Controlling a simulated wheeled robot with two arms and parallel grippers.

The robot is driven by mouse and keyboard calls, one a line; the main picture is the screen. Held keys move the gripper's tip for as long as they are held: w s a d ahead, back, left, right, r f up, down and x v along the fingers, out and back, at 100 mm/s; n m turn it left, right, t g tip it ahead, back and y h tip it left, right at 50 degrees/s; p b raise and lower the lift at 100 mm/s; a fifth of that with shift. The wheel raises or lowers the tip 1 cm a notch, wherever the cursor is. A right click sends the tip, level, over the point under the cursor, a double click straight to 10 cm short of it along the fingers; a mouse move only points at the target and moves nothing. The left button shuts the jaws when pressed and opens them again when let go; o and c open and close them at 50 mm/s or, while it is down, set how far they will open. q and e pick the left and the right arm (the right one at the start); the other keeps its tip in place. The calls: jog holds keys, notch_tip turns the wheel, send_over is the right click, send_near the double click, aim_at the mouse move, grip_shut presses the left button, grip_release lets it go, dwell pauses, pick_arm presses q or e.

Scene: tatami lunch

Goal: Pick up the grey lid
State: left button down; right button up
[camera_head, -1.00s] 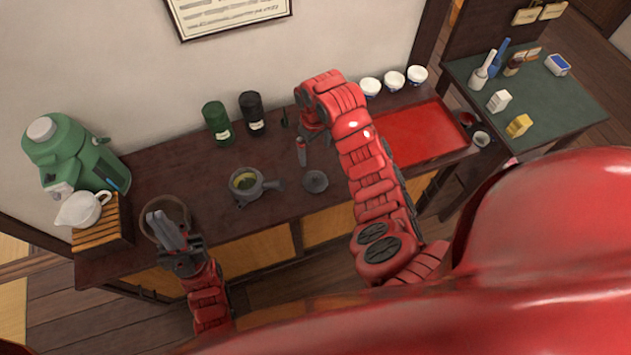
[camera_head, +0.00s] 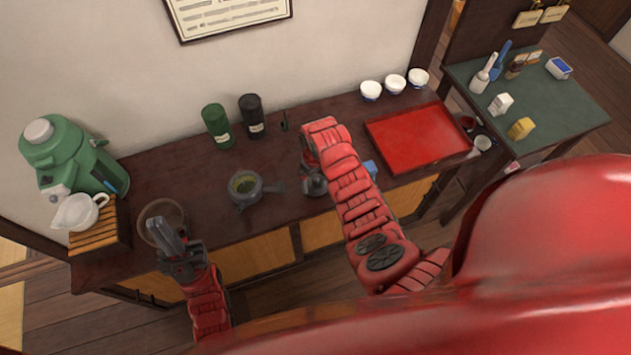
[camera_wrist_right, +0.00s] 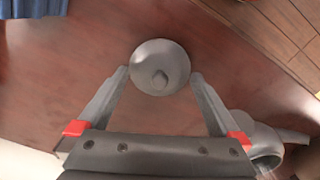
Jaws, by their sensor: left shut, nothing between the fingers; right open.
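The grey lid (camera_wrist_right: 160,66) lies on the dark wooden counter in the right wrist view, round with a small knob in its middle. My right gripper (camera_wrist_right: 160,84) is open, with its two fingertips on either side of the lid's near half. In the head view my right gripper (camera_head: 313,183) is low over the counter, largely hidden by my arm, and it covers most of the lid. My left gripper (camera_head: 176,238) is shut and empty near a round brown bowl (camera_head: 160,215) at the counter's left.
A grey teapot (camera_head: 247,188) with a side handle stands left of my right gripper, uncovered; it also shows in the right wrist view (camera_wrist_right: 262,142). Dark canisters (camera_head: 252,116) stand behind. A red tray (camera_head: 415,135) lies to the right.

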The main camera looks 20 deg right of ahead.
jog(key=shift+f, duration=0.3)
jog(key=shift+s, duration=0.1)
jog(key=c, duration=1.4)
jog(key=shift+s, duration=0.1)
jog(key=shift+c, duration=0.8)
